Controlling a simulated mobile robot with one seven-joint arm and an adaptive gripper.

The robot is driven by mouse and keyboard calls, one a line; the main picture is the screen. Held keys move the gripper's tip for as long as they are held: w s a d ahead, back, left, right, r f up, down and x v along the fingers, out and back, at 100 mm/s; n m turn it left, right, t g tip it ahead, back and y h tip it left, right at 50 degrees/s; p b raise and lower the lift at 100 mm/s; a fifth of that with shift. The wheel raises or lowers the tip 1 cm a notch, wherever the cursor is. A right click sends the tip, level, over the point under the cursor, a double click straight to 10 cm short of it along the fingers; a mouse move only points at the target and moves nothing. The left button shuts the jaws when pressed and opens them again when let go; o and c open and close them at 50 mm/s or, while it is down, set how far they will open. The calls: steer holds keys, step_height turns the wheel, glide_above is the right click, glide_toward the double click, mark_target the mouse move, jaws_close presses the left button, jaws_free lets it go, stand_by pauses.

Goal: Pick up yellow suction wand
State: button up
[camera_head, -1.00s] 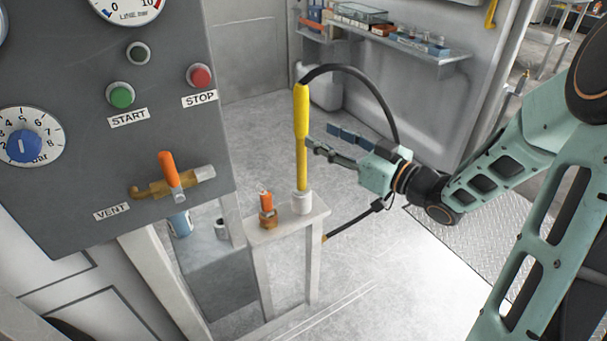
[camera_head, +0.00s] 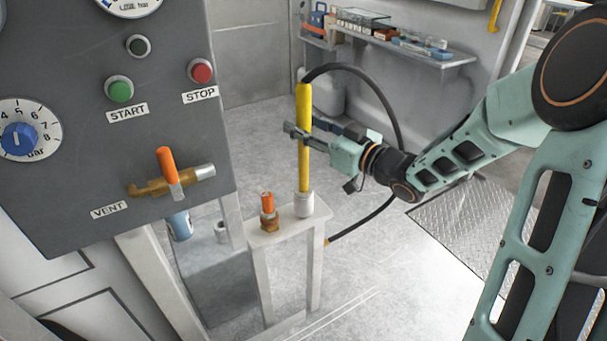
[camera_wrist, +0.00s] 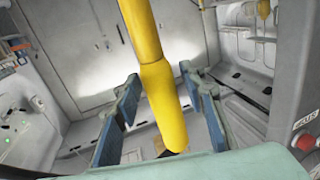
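The yellow suction wand (camera_head: 304,165) stands upright in a white holder (camera_head: 304,204) on a small stand. A black hose (camera_head: 372,85) arcs from its top and runs down to the right. My gripper (camera_head: 298,134) is at the wand's upper half, with its fingers around it. In the wrist view the wand (camera_wrist: 163,95) lies between the two blue-padded fingers of my gripper (camera_wrist: 160,115). Gaps show on both sides of the wand, so the fingers are open.
A grey control panel (camera_head: 80,185) with buttons, a dial and an orange-handled vent valve (camera_head: 168,172) stands at the left. A brass fitting with an orange top (camera_head: 268,212) sits beside the wand's holder. A shelf (camera_head: 400,50) is on the back wall.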

mark_target(304, 83)
jaws_close()
stand_by(0.3)
step_height(304, 83, up, 10)
steer(key=p, duration=0.4)
steer(key=shift+r, duration=0.1)
